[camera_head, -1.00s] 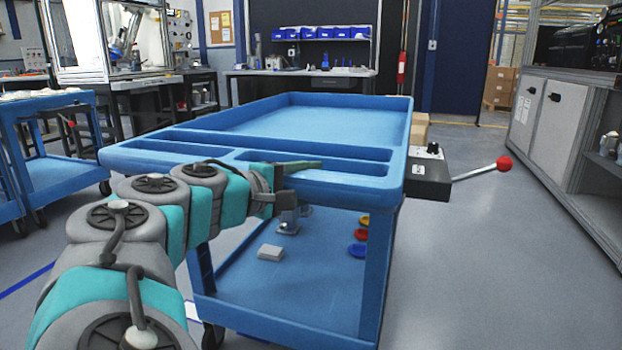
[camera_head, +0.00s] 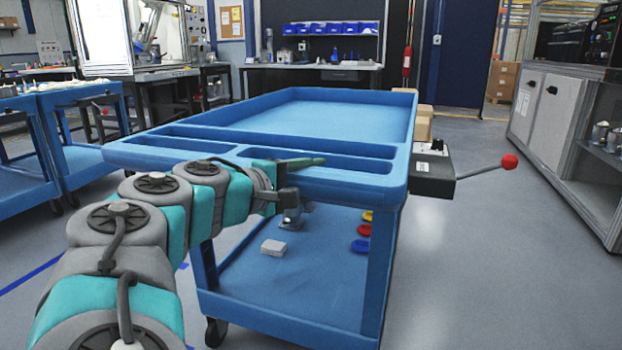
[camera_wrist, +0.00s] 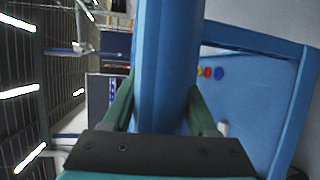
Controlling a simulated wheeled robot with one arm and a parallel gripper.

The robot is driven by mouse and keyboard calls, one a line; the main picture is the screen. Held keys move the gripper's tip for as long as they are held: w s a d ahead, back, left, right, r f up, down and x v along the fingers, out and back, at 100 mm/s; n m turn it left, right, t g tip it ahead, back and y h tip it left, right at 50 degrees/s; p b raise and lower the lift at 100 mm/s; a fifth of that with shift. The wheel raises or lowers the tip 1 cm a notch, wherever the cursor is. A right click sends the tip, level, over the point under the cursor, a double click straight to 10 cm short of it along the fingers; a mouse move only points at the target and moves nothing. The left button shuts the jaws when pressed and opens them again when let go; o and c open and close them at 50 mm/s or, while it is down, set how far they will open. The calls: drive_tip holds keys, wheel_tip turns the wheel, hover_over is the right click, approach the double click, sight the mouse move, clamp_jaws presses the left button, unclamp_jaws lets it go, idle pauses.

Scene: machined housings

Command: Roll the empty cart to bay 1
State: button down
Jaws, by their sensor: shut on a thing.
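A blue cart (camera_head: 396,190) with an empty top tray fills the middle of the head view. My gripper (camera_head: 305,163) is at its near edge, with a green finger on top of the rim. In the wrist view the green fingers of my gripper (camera_wrist: 160,105) lie on both sides of the blue rim (camera_wrist: 165,60), shut on it. The lower shelf (camera_head: 300,290) carries a small white block (camera_head: 273,247), coloured discs (camera_head: 360,245) and a grey metal part (camera_head: 292,218). I cannot make out a bay 1 marking.
Blue carts (camera_head: 85,150) stand at left. A black box with a red-knobbed lever (camera_head: 509,162) juts out right of the cart. A grey cabinet (camera_head: 550,115) stands at right and a workbench (camera_head: 310,66) behind. Cartons (camera_head: 420,125) show beyond the cart. Floor between cart and cabinet is clear.

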drive_tip(key=shift+s+a+f, duration=0.1)
drive_tip(key=shift+s, duration=0.15)
drive_tip(key=shift+c, duration=1)
unclamp_jaws()
